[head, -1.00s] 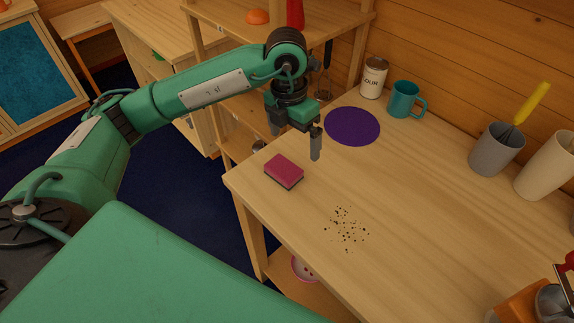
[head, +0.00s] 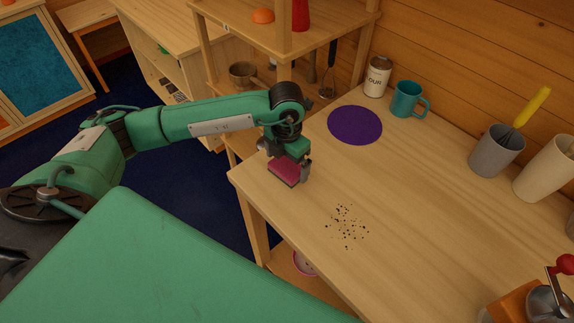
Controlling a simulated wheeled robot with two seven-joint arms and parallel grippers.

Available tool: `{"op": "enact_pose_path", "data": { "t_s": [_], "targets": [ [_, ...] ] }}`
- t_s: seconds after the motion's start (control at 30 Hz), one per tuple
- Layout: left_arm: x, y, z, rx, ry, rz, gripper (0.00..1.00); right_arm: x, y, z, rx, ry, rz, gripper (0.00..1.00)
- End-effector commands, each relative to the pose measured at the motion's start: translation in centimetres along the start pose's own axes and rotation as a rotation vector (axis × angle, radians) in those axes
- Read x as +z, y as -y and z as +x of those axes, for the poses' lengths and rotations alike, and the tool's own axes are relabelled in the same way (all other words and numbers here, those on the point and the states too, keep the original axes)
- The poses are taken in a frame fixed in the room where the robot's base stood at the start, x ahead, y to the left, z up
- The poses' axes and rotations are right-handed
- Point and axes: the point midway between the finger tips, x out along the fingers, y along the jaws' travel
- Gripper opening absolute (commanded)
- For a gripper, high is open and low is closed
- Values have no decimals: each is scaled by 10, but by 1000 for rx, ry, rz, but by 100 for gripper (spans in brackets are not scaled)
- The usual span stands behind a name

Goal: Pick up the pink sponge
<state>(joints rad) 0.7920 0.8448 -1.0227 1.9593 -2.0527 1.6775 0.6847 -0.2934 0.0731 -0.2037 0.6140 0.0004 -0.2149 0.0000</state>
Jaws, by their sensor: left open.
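The pink sponge (head: 283,171) lies flat on the wooden counter (head: 400,190), close to its left corner. It is pink on top with a dark underside. My left gripper (head: 289,172) is open and lowered over the sponge, with one finger visible at the sponge's right end. The gripper hides the sponge's far part, and the other finger is hard to make out. I cannot tell whether the fingers touch the sponge. My right gripper is not in view.
Dark crumbs (head: 347,228) are scattered in front of the sponge. A purple round mat (head: 355,125), a flour tin (head: 377,77), a teal mug (head: 407,100) and a grey pot (head: 495,151) stand farther back. An open shelf (head: 240,20) adjoins the counter. The counter's middle is clear.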

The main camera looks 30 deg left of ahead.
Motion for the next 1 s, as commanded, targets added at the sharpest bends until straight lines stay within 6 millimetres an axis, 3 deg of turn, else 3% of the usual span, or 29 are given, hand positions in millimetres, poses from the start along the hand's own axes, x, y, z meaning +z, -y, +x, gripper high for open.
{"op": "enact_pose_path", "data": {
  "t_s": [0.17,0.4,0.6,1.0],
  "targets": [
    [0,1,17,-1,0,-1,100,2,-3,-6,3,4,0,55],
    [1,1,19,-1,2,0,100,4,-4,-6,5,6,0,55],
    [1,1,19,-1,2,0,61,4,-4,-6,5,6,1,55],
    [1,0,14,-1,2,0,60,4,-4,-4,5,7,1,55]
  ]
}}
